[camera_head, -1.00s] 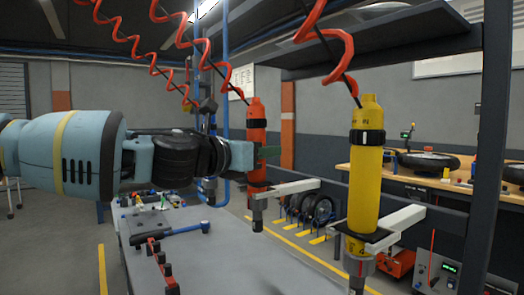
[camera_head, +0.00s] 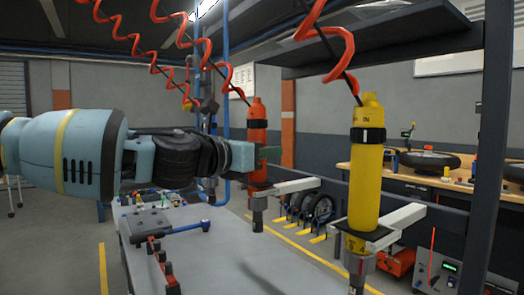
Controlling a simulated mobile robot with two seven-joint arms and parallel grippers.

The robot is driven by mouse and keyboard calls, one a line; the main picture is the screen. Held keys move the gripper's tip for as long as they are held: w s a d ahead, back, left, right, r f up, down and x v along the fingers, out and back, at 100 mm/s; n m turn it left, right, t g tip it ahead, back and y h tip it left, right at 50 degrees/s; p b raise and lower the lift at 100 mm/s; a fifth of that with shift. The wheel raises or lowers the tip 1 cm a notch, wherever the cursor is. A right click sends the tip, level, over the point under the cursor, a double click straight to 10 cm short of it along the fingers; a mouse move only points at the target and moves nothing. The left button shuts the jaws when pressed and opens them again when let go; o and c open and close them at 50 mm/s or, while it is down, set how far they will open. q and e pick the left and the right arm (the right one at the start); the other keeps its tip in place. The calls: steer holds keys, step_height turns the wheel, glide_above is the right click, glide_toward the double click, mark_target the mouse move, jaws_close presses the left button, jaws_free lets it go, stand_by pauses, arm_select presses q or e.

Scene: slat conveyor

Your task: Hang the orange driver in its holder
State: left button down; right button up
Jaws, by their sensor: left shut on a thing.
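The orange driver (camera_head: 257,134) is an upright orange-red cylinder with a black band, hanging from a red coiled hose. A pale holder arm (camera_head: 292,186) reaches in from the right at the driver's lower end. The driver's dark tip (camera_head: 257,221) shows below the holder. The driver looks to be within the holder's end, but I cannot tell how fully it is seated. My right gripper is out of view.
A yellow driver (camera_head: 366,185) stands upright in a second holder arm (camera_head: 403,222) at right, close to a dark post (camera_head: 484,150). Below is a grey work surface (camera_head: 215,265) with a blue-handled tool (camera_head: 190,228) and a red rack (camera_head: 160,262). Coiled hoses hang above.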

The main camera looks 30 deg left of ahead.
arm_select(q)
steer(key=shift+f, duration=0.25)
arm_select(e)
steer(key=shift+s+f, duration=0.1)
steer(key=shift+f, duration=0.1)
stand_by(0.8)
arm_select(q)
steer(key=c, duration=1)
jaws_free()
steer(key=shift+o, duration=0.4)
steer(key=shift+f, duration=0.1)
steer(key=s+a, duration=0.1)
steer(key=s, duration=0.6)
steer(key=shift+s+a+r, duration=0.2)
steer(key=shift+s+a, duration=0.05)
steer(key=shift+s, duration=0.1)
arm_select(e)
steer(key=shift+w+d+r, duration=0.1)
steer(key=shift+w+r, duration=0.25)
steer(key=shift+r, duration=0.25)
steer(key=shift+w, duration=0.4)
